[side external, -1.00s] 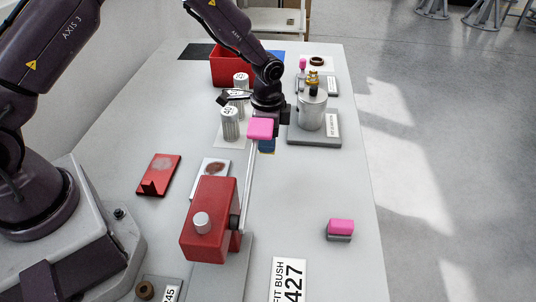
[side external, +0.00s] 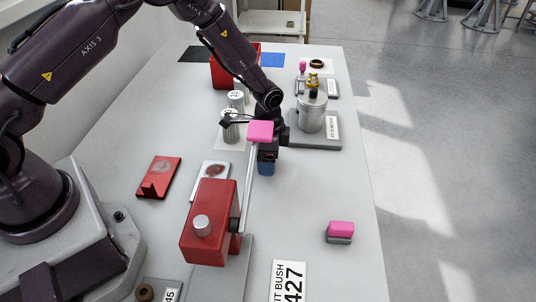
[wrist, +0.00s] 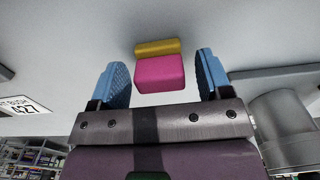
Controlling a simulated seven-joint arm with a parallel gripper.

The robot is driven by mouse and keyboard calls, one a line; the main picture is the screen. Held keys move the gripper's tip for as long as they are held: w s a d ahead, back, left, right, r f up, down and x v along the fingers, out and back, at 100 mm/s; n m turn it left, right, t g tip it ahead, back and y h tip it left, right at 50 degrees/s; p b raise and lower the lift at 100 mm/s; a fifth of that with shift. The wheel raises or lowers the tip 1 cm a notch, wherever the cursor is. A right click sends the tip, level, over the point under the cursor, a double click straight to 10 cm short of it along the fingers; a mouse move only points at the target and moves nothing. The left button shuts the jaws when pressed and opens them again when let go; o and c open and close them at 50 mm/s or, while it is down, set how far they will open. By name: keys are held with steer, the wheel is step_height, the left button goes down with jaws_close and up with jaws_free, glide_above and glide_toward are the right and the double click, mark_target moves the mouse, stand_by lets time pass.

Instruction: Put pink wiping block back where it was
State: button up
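The pink wiping block (side external: 340,228) rests on the table near its right edge, pink on top with a grey base strip in the side view. In the wrist view a pink block (wrist: 160,73) with a yellowish strip shows beyond the gap between my fingers, seemingly the same block. My gripper (side external: 266,166) points down over mid-table, left of and beyond the block. In the wrist view its blue fingers (wrist: 161,80) are spread apart, with nothing held between them. A pink pad in front partly hides the gripper in the side view.
A red box (side external: 210,225) has a metal rod reaching up to a pink pad (side external: 261,130). Metal cylinders (side external: 230,128) and a red bin (side external: 222,72) stand behind. A silver canister (side external: 312,113) stands to the right. The table around the block is clear.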

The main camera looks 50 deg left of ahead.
step_height(320, 180, up, 12)
steer(key=shift+r, duration=0.25)
stand_by(0.4)
steer(key=s+a+r+n+t, duration=0.1)
steer(key=s+r+n, duration=0.1)
steer(key=s+r, duration=0.45)
steer(key=s+r+n+t, duration=0.2)
steer(key=s+r, duration=0.1)
steer(key=r, duration=0.7)
steer(key=s+a+r+n+t, duration=0.1)
steer(key=s+r+n, duration=0.3)
steer(key=s, duration=1.1)
steer(key=shift+r+n+t, duration=0.4)
steer(key=shift+n+t, duration=0.1)
steer(key=shift+t, duration=0.3)
steer(key=shift+s+a, duration=0.1)
